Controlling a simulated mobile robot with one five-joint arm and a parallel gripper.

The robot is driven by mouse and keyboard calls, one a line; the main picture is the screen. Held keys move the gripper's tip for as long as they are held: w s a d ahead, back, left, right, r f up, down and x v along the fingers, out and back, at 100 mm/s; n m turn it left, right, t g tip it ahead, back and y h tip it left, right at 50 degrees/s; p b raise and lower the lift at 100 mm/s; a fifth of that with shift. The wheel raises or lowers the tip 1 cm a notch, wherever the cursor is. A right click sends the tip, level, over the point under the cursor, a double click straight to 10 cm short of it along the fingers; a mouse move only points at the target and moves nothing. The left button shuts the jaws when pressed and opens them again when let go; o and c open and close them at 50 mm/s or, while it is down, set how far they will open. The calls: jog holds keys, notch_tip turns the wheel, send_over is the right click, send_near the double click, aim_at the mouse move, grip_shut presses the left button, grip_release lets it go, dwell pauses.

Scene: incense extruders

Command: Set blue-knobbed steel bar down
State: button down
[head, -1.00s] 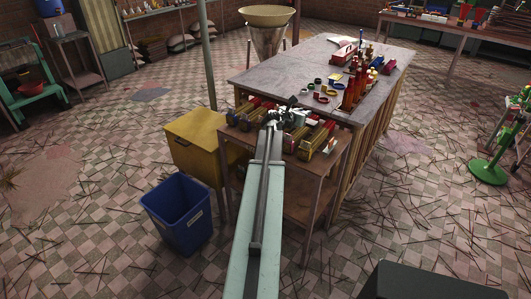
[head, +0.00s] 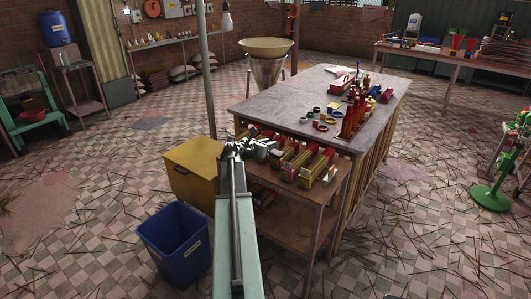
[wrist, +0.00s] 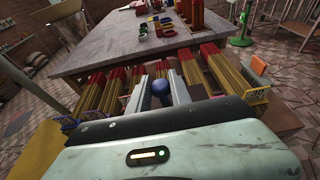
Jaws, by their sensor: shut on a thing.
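My gripper (head: 252,147) is above the left part of a small brown cart (head: 285,229), at the end of my outstretched arm. In the wrist view my gripper (wrist: 161,91) is shut on the blue-knobbed steel bar, whose round blue knob (wrist: 160,88) shows between the two grey jaws. The rest of the bar is hidden from the wrist view, and I cannot make it out in the head view. Bundles of incense sticks with red and yellow parts (wrist: 204,68) lie in a row on the cart top, on both sides of the jaws.
A yellow cabinet (head: 190,169) and a blue bin (head: 175,245) stand left of the cart. A post (head: 206,75) rises behind the cabinet. Thin sticks litter the floor.

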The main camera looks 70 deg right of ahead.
jog(key=shift+w, duration=0.2)
jog(key=shift+w+a, duration=0.2)
jog(key=shift+w, duration=0.35)
jog(key=shift+s+f+b, duration=0.15)
jog(key=shift+f+b, duration=2.05)
jog(key=shift+b, duration=0.1)
jog(key=shift+f, duration=0.25)
jog(key=c, duration=1.2)
grip_release()
jog(key=shift+r, duration=0.1)
jog(key=shift+r, duration=0.1)
jog(key=p+v, duration=0.1)
jog(key=v, duration=0.3)
jog(key=p+v, duration=0.2)
jog(key=v, duration=0.2)
jog(key=r+p+v, duration=0.1)
jog(key=v, duration=0.3)
jog(key=shift+s, duration=0.1)
